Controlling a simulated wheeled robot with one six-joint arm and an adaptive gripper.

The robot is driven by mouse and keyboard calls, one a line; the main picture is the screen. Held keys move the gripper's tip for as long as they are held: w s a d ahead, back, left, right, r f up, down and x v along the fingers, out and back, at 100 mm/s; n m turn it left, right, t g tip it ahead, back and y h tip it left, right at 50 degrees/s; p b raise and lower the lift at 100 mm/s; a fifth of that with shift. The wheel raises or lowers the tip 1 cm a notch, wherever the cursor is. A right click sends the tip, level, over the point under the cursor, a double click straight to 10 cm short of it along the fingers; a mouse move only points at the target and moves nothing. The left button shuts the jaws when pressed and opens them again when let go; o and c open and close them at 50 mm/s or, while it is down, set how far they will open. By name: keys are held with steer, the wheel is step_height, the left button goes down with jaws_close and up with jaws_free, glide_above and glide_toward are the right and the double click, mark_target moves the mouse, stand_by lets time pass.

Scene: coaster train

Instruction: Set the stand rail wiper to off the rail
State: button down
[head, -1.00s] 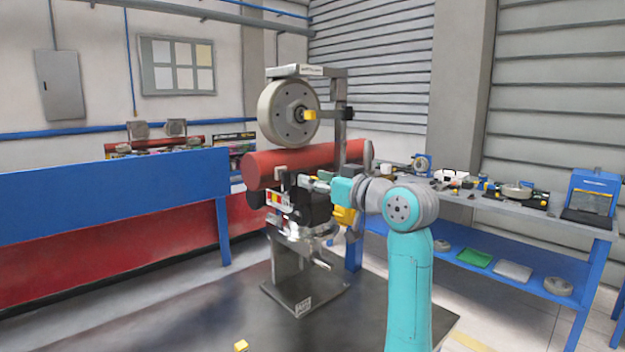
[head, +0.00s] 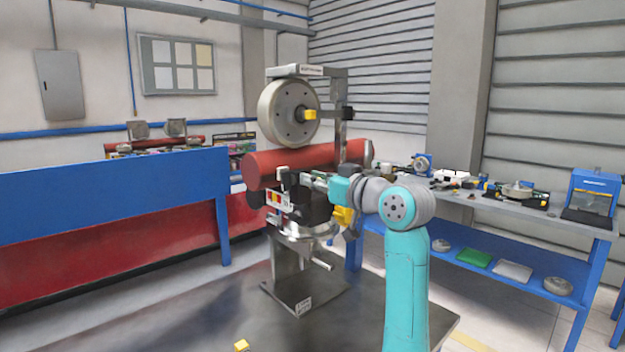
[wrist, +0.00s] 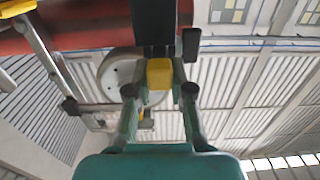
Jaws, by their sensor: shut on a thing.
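The stand (head: 289,268) rises from the dark floor plate, with a long red cylindrical rail (head: 268,168) across it and a big grey wheel (head: 287,110) above. My gripper (wrist: 159,88) is in the wrist view, its two fingers shut on a yellow tab (wrist: 159,73). The tab sits at the end of a black block (wrist: 154,22), which seems to be the wiper. In the head view my gripper (head: 310,177) is just in front of the rail. I cannot tell there whether the wiper touches the rail; the held tab is not clearly visible.
A blue workbench (head: 500,198) with tools and trays stands on the right. A long blue and red barrier (head: 110,200) is on the left. A crank handle (head: 317,262) sticks out below the rail. A small yellow block (head: 241,346) lies on the floor plate.

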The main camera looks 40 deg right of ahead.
steer(key=s, duration=0.4)
steer(key=shift+d, duration=0.1)
steer(key=c, duration=1)
jaws_free()
steer(key=shift+s, duration=0.15)
steer(key=shift+s, duration=0.1)
steer(key=s, duration=1.1)
steer(key=shift+s+d, duration=0.2)
steer(key=shift+s, duration=0.2)
steer(key=shift+s, duration=0.1)
